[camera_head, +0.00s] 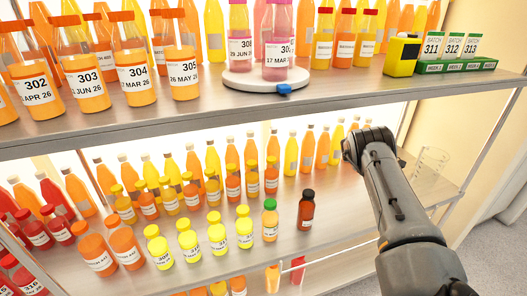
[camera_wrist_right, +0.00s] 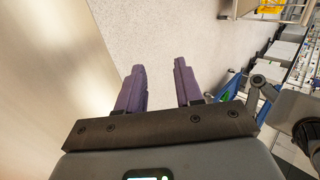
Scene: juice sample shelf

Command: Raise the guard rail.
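A thin pale bar (camera_head: 335,254) runs just below the front edge of the lower shelf (camera_head: 330,232) in the head view, partly hidden by my right arm. I cannot tell for sure whether it is the guard rail. My right arm reaches in from the lower right, in front of the shelf's right part; its gripper cannot be made out there. In the right wrist view my right gripper (camera_wrist_right: 160,88) has its two purple fingers wide apart with nothing between them, over pale floor. My left gripper is not in view.
Rows of juice bottles fill the lower shelf, with a dark-capped bottle (camera_head: 306,210) at the front. The upper shelf (camera_head: 150,125) holds labelled bottles, a white turntable (camera_head: 240,79) and green batch cards (camera_head: 450,66).

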